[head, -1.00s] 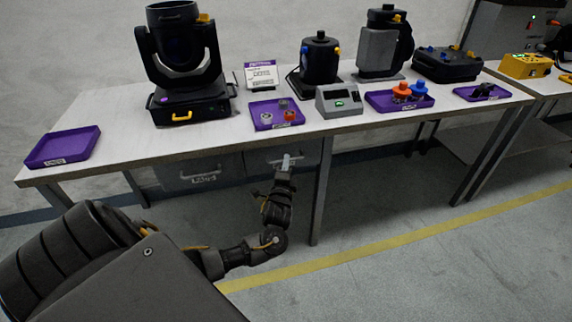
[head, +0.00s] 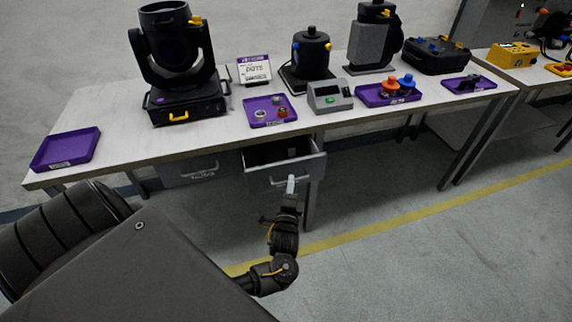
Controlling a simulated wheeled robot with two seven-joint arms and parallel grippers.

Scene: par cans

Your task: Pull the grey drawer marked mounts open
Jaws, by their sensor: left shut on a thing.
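The grey drawer (head: 306,170) under the table, right of another grey drawer, stands pulled out, with its dark inside showing from above. Its label is not readable here, partly behind my gripper. My left gripper (head: 291,184) is at the middle of its front, shut on the drawer's handle, which is mostly hidden by the fingers. My right gripper is not in view.
A closed grey drawer (head: 187,173) with a small label sits to the left. The white table (head: 215,139) above holds purple trays, a moving-head light (head: 177,60) and other devices. A table leg (head: 311,205) stands just right of the open drawer. The floor in front is clear.

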